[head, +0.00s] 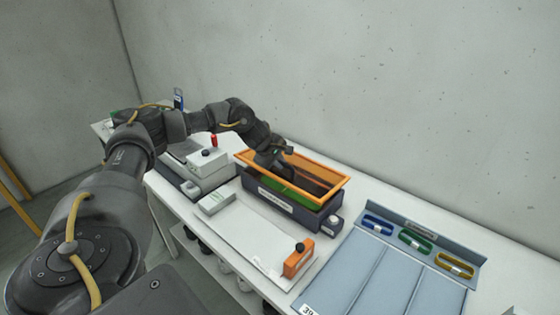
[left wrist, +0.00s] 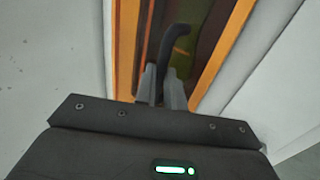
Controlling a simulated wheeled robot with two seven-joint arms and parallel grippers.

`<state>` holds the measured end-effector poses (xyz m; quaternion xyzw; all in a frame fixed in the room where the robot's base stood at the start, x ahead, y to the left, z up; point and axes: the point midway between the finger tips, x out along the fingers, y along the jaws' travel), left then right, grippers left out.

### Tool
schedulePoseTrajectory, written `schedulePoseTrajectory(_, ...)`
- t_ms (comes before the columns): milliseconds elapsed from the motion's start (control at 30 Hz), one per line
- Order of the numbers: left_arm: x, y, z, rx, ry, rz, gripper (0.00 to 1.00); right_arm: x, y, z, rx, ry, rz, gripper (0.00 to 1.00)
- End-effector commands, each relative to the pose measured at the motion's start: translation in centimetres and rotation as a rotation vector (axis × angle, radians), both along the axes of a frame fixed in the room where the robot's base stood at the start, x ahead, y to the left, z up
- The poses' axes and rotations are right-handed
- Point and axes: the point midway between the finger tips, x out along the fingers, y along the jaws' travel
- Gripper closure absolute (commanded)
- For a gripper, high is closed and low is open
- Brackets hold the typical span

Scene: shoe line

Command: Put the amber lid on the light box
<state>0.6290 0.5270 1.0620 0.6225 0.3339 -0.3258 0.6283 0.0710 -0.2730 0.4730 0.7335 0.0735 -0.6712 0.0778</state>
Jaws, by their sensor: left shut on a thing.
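The amber lid (head: 322,163) is a rectangular orange frame with a darker see-through middle. It lies over the light box (head: 272,211), a dark long box with a white label on its front. A green strip shows between the lid's near edge and the box, and the lid looks slightly raised there. Whether it touches the box elsewhere I cannot tell. My left gripper (head: 273,158) is over the lid's far left part. In the left wrist view its fingers (left wrist: 166,88) are shut on the lid's dark curved handle (left wrist: 175,45), between the orange rims. My right gripper is out of view.
A white control box with a red and a black knob (head: 208,158) stands left of the light box. In front are a white plate (head: 250,235) and an orange block with a black knob (head: 298,262). A grey-blue tray (head: 365,265) with blue, green and yellow handles is at right.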

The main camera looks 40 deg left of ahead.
Motion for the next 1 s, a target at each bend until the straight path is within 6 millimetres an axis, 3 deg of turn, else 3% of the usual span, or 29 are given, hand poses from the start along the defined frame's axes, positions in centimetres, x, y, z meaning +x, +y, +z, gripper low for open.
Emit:
schedulePoseTrajectory(167,0.1,0.0,-2.1,0.000,-0.001,0.000,1.00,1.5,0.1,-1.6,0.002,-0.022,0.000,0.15)
schedulePoseTrajectory(500,0.1,-0.1,-5.7,-0.001,-0.002,-0.001,1.00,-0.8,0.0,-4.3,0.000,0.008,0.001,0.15)
schedulePoseTrajectory(1000,0.1,-0.2,-6.6,0.000,0.000,-0.002,1.00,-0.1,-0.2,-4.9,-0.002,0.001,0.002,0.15)
